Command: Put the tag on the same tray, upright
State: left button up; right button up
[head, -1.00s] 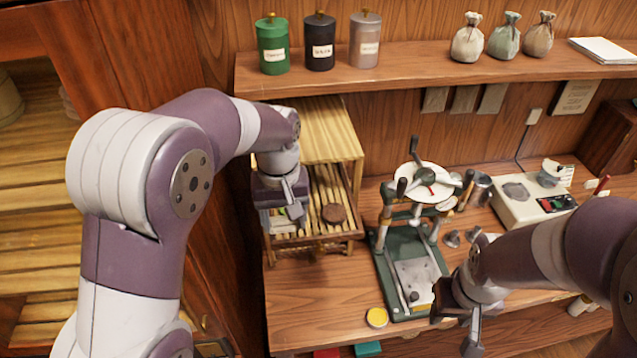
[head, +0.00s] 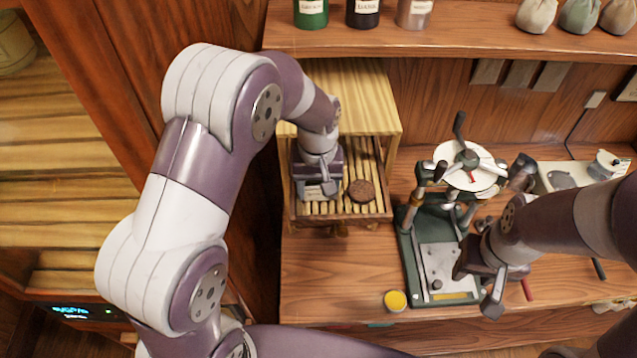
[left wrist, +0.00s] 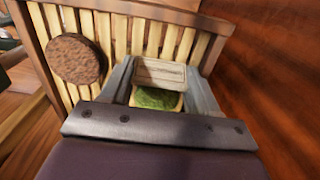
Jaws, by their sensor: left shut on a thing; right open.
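The slatted wooden tray (head: 345,218) sticks out from the bamboo rack and carries a round brown tea cake (head: 361,191) on its right half. The cake is also in the left wrist view (left wrist: 76,59). My left gripper (head: 318,190) is over the tray's left half. In the left wrist view its fingers (left wrist: 160,85) are shut on a pale rectangular tag (left wrist: 160,73) with faint lines. A green patch (left wrist: 156,98) shows just below the tag; I cannot tell whether they are joined. Whether the tag touches the slats is unclear. My right gripper (head: 478,286) is open beside the press.
A green press (head: 437,262) with a white round top stands right of the tray. A yellow-topped tin (head: 395,301) sits near the counter's front edge. A scale (head: 575,176) is at the back right. The counter between rack and press is clear.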

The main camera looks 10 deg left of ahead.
aim_at(317, 189)
pick_arm(q)
jog(key=shift+s, duration=0.3)
jog(key=o, duration=0.7)
jog(key=shift+w+f, duration=0.1)
jog(key=shift+w, duration=0.1)
pick_arm(e)
jog(key=shift+s+f, duration=0.1)
jog(key=shift+s, duration=0.05)
pick_arm(q)
notch_tip(317, 189, up, 5)
jog(key=shift+f+b, duration=0.1)
jog(key=shift+b, duration=0.7)
notch_tip(317, 189, up, 8)
jog(key=p, duration=0.5)
jog(key=s+a+f+m, duration=0.1)
jog(key=s+a+f, duration=0.1)
jog(key=s, duration=0.2)
jog(key=s+a+f+m+t, duration=0.1)
jog(key=s, duration=0.4)
jog(key=s+a+f+m, duration=0.1)
jog(key=s+a+f, duration=0.1)
jog(key=s, duration=0.2)
jog(key=shift+s+a+f, duration=0.3)
jog(key=shift+s+a, duration=0.05)
jog(key=shift+s, duration=0.05)
pick_arm(e)
notch_tip(317, 189, up, 3)
jog(key=shift+r, duration=0.1)
